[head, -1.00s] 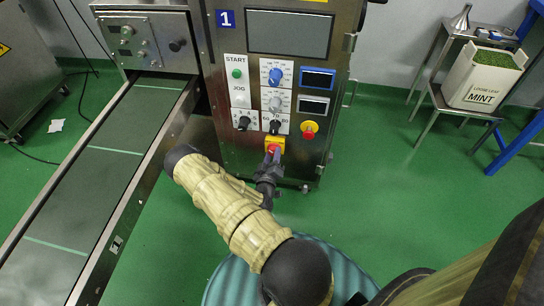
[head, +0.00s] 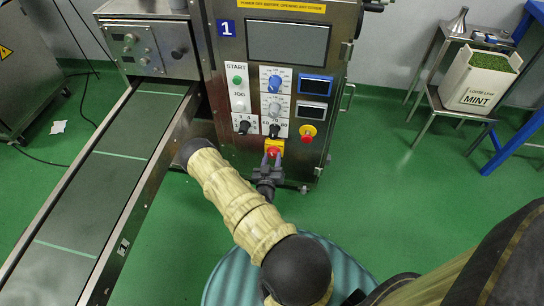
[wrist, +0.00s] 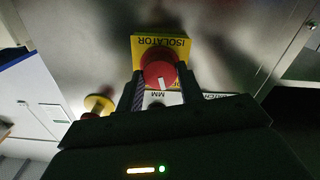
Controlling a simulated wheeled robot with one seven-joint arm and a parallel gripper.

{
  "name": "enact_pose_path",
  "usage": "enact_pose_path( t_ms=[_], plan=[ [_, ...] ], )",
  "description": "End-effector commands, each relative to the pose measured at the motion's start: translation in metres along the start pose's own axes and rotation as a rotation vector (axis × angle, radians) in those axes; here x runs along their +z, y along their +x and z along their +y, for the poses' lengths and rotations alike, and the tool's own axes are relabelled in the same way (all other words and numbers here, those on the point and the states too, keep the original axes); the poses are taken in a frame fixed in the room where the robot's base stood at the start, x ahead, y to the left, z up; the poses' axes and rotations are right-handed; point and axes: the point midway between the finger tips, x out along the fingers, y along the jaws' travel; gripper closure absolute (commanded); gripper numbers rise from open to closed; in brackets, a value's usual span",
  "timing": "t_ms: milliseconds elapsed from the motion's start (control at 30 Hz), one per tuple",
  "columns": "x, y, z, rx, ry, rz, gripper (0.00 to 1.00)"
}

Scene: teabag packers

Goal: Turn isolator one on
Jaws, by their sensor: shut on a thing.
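The isolator is a red rotary knob (head: 273,152) on a yellow plate, low on the front of the steel cabinet marked 1 (head: 226,28). In the wrist view the red knob (wrist: 158,68) sits between my two fingers, under the upside-down word ISOLATOR on its yellow plate (wrist: 148,42). A white mark on the knob points down in that view. My gripper (head: 273,160) is shut on the knob, one finger on each side. It also shows in the wrist view (wrist: 162,82). The fingers partly hide the knob's sides.
A red knob on a yellow base (head: 307,133) is up and right of the isolator. Black selector knobs (head: 274,130) sit just above it. A conveyor (head: 90,190) runs along the left. A teal ribbed drum top (head: 222,285) is below my arm. Green floor lies right.

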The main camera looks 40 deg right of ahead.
Motion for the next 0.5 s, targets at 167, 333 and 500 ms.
enact_pose_path(
  t_ms=[167, 333, 500],
  plan=[
    [-0.0014, -0.0011, 0.0016, 0.001, 0.17, -0.006, 0.86],
    [-0.0014, -0.0013, 0.0017, 0.002, 0.332, -0.006, 0.86],
    [-0.0011, -0.0015, 0.0021, 0.004, 0.494, -0.006, 0.86]
  ],
)
